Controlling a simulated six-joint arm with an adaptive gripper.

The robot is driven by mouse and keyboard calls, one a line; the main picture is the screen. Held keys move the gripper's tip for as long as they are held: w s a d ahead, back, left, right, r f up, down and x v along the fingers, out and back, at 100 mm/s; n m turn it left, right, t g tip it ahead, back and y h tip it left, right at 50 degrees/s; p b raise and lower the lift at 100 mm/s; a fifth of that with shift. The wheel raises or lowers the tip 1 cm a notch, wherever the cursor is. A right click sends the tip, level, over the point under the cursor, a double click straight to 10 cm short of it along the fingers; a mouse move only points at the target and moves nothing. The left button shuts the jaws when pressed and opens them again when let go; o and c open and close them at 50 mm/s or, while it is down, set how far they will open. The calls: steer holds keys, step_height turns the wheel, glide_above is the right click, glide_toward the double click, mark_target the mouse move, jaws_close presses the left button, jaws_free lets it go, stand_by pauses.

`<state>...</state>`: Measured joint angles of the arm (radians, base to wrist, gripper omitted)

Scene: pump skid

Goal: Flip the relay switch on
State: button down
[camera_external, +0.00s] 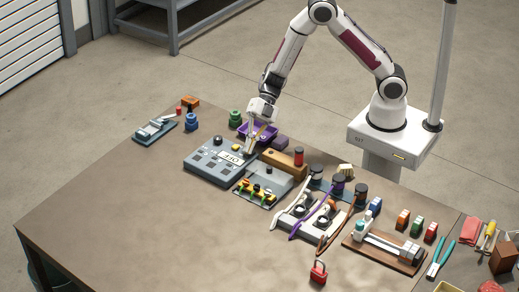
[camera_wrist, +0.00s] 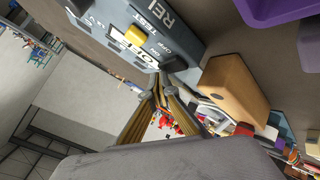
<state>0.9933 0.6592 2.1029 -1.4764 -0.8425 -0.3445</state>
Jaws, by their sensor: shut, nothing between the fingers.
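The grey relay panel (camera_external: 205,165) lies on the table, with dark knobs and a white label on its top. In the wrist view its face (camera_wrist: 110,14) is large and close at the top, with printed words including TEST, ON and OFF. A yellow switch (camera_wrist: 137,37) sits beside the ON and OFF marks; its position is hard to tell. My gripper (camera_external: 250,150) is over the panel's right end, pointing down. In the wrist view its fingertips (camera_wrist: 158,72) are together and empty, near the white label's edge and apart from the yellow switch. Whether they touch the panel is unclear.
A purple tray (camera_external: 270,134) stands just behind my gripper. A tan block (camera_external: 283,163) and a grey box with coloured valves (camera_external: 257,194) are close on the right. More tools and parts crowd the right side. The table's front left is clear.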

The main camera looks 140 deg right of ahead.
steer(key=shift+f, duration=0.15)
steer(key=shift+r, duration=0.2)
stand_by(0.6)
steer(key=shift+r, duration=0.5)
steer(key=shift+s+r, duration=0.2)
steer(key=shift+r, duration=1.1)
steer(key=shift+s+r, duration=0.2)
steer(key=shift+r, duration=1.05)
steer(key=shift+d+f, duration=0.1)
